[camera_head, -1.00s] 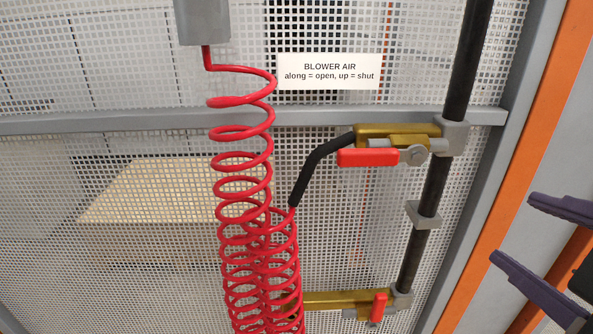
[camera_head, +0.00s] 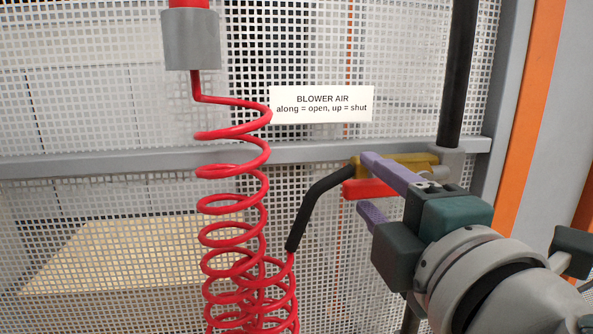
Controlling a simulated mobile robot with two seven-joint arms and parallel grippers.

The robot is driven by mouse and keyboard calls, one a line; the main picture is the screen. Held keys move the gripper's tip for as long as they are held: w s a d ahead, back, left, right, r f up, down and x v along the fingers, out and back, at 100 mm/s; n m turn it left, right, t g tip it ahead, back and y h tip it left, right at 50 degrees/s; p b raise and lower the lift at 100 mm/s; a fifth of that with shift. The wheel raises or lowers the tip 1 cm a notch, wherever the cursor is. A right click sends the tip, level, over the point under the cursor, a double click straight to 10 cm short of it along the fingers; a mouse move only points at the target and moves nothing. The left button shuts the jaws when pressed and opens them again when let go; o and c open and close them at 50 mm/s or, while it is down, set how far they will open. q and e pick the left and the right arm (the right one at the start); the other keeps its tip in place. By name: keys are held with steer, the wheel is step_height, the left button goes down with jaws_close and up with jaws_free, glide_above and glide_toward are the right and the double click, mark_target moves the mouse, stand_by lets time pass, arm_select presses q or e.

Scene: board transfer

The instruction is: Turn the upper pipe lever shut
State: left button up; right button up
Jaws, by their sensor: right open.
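The red upper lever (camera_head: 361,189) lies along the pipe, just below the brass valve body (camera_head: 413,159). My right gripper (camera_head: 368,184) reaches in from the lower right with its purple fingers open. One finger shows above the lever, across the valve body, and the other below the lever. I cannot tell whether either finger touches it. The gripper hides the lever's pivot end. My left gripper is not in view.
A black hose (camera_head: 318,204) bends down from the valve to a coiled red hose (camera_head: 233,187). A black upright pipe (camera_head: 457,75) runs above. Behind are a perforated panel, a grey rail (camera_head: 100,166) and a "BLOWER AIR along = open, up = shut" sign (camera_head: 322,104).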

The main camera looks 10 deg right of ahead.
steer(key=shift+w, duration=0.5)
jaws_close()
stand_by(1.2)
